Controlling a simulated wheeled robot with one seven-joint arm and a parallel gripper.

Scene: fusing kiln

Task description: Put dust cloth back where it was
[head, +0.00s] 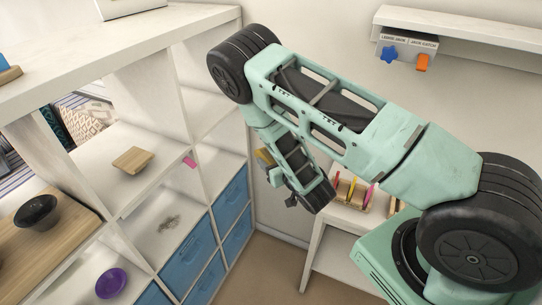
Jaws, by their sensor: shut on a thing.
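My gripper (273,176) is near the middle of the head view, low on my folded arm, and partly hidden by it. It is shut on a small yellow thing (264,157) that looks like the dust cloth; only a part of it shows. The gripper is in the air to the right of the white cubby shelf (203,158). A grey dusty patch (169,222) lies on a lower shelf board.
Blue drawers (188,255) fill the lower right cubbies. A purple bowl (111,282), wooden block (133,159), black bowl (37,212) and pink item (189,162) sit on the unit. A pen holder (352,193) stands on a low white table; a hook rack (408,42) hangs on the wall.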

